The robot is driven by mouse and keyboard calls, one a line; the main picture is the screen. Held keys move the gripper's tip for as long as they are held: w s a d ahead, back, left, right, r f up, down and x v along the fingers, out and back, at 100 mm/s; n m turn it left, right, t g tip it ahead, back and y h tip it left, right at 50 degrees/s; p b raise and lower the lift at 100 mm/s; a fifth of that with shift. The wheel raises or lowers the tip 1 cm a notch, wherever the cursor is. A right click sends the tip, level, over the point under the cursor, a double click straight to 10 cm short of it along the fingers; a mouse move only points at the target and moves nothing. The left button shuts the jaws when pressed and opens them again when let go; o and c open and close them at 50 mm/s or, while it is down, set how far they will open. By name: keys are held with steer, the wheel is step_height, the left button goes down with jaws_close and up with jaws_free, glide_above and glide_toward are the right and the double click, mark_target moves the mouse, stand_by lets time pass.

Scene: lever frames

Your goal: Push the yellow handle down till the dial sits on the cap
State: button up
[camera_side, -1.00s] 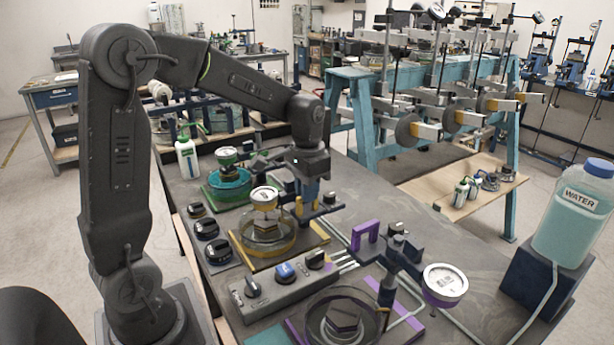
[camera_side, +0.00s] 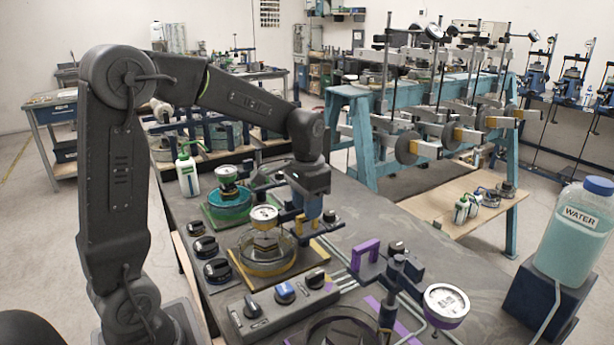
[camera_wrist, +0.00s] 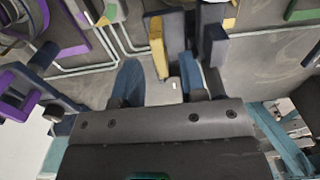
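In the side view the white round dial (camera_side: 264,214) is upright above the dark cap (camera_side: 266,243), which stands in a yellow-rimmed clear dish (camera_side: 264,262). I cannot tell whether a small gap separates dial and cap. The yellow handle (camera_wrist: 157,46) shows in the wrist view ahead of my gripper (camera_wrist: 158,80), between the lines of its two blue fingers, nearer the right one. The fingers are apart. In the side view my gripper (camera_side: 312,228) is low over the bench, right of the dial; its fingers hide most of the handle there.
A green-based dial unit (camera_side: 227,190) stands behind. A purple-handled unit (camera_side: 365,252) with its own dial (camera_side: 446,302) is in front, right. A knob box (camera_side: 283,302) sits in front of the yellow dish. A WATER bottle (camera_side: 574,228) stands at the right edge.

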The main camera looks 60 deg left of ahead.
step_height(320, 180, up, 12)
stand_by(0.4)
steer(key=shift+r, duration=0.1)
steer(key=s+d+f+t, duration=0.2)
steer(key=s+d, duration=0.3)
steer(key=s, duration=0.3)
steer(key=s+d+f+t, duration=0.3)
steer(key=s+d+f, duration=0.1)
steer(key=s, duration=0.4)
steer(key=shift+s+d+f+t, duration=0.2)
steer(key=shift+d+t, duration=0.1)
steer(key=shift+d, duration=0.55)
